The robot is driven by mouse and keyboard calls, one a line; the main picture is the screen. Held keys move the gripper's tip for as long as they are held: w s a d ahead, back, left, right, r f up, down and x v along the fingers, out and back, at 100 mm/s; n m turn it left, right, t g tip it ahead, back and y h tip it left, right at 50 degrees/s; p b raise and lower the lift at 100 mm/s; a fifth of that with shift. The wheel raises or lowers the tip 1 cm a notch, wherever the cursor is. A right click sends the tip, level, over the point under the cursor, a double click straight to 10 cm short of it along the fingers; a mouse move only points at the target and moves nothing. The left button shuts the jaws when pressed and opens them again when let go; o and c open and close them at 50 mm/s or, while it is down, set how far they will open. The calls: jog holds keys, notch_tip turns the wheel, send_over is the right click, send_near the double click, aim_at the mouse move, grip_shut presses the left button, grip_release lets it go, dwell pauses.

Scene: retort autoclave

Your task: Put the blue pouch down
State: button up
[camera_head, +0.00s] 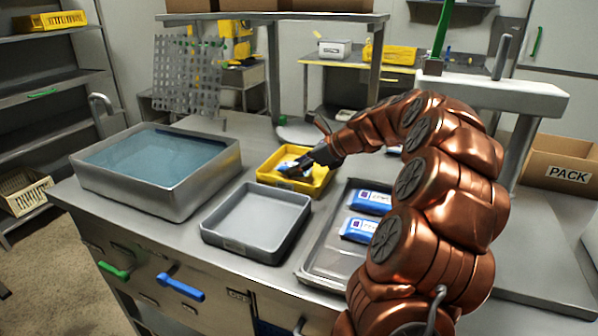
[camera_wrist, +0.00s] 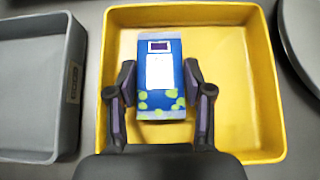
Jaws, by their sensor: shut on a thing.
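A blue pouch with a white label and green dots (camera_wrist: 160,75) is between the two fingers of my gripper (camera_wrist: 159,88) in the wrist view. The gripper is shut on its sides. The pouch is over the inside of a yellow tray (camera_wrist: 262,50); I cannot tell whether it touches the tray floor. In the head view my gripper (camera_head: 300,166) reaches into the yellow tray (camera_head: 316,189) and partly hides the pouch (camera_head: 285,166).
A grey tray (camera_head: 238,240) stands in front of the yellow one, a water-filled basin (camera_head: 205,185) at left. A metal tray (camera_head: 318,272) at right holds two blue-and-white pouches (camera_head: 372,200). A box marked PACK (camera_head: 560,150) stands far right.

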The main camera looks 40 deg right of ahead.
jog(key=shift+f, duration=0.75)
jog(key=o, duration=1.2)
jog(key=shift+o, duration=0.2)
jog(key=shift+s+d+r, duration=0.1)
jog(key=shift+r, duration=0.05)
jog(key=shift+p+v, duration=0.3)
jog(key=shift+v, duration=3.3)
